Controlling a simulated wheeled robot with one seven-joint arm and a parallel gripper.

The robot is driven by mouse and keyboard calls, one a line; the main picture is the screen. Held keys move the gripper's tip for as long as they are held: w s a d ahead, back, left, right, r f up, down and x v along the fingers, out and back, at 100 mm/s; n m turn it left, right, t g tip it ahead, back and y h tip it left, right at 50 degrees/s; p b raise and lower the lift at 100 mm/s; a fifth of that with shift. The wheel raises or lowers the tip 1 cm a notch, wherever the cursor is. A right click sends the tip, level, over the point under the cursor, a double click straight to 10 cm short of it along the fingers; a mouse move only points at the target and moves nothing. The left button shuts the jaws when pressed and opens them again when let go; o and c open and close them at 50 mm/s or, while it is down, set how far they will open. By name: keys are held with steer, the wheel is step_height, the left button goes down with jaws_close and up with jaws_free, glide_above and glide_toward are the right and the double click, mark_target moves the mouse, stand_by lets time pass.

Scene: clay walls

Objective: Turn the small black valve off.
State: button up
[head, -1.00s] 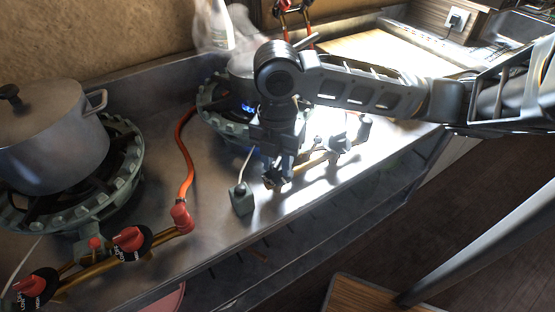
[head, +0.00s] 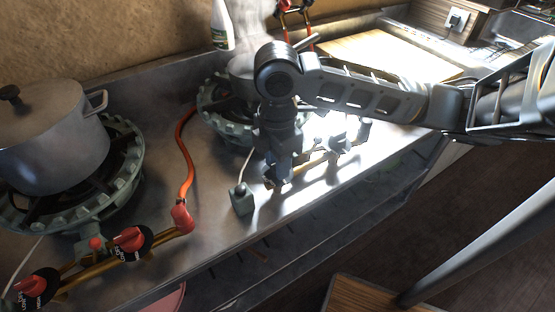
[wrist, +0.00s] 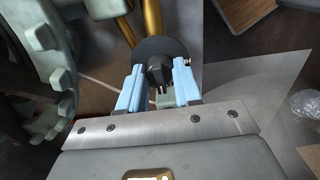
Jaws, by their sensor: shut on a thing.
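The small black valve (wrist: 158,72) is a dark knob on a round black disc, beside brass pipes in the wrist view. My gripper (wrist: 158,88) has its light-blue fingers on both sides of the knob and is shut on it. In the head view my gripper (head: 277,178) points down at the counter's front edge, in front of the rear burner (head: 212,112). My own wrist and fingers mostly hide the valve there. I see no blue flame at that burner now.
A lidded pot (head: 50,130) sits on the left burner. Red-knobbed valves (head: 130,240) are on the brass pipe at front left. An orange hose (head: 184,155) runs between. A small green igniter box (head: 242,200) stands close left of my gripper. A white bottle (head: 221,25) stands behind.

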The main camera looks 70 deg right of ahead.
stand_by(0.4)
steer(key=o, duration=1)
steer(key=shift+o, duration=0.2)
step_height(320, 180, up, 8)
steer(key=shift+f+p, duration=0.1)
steer(key=shift+p, duration=0.25)
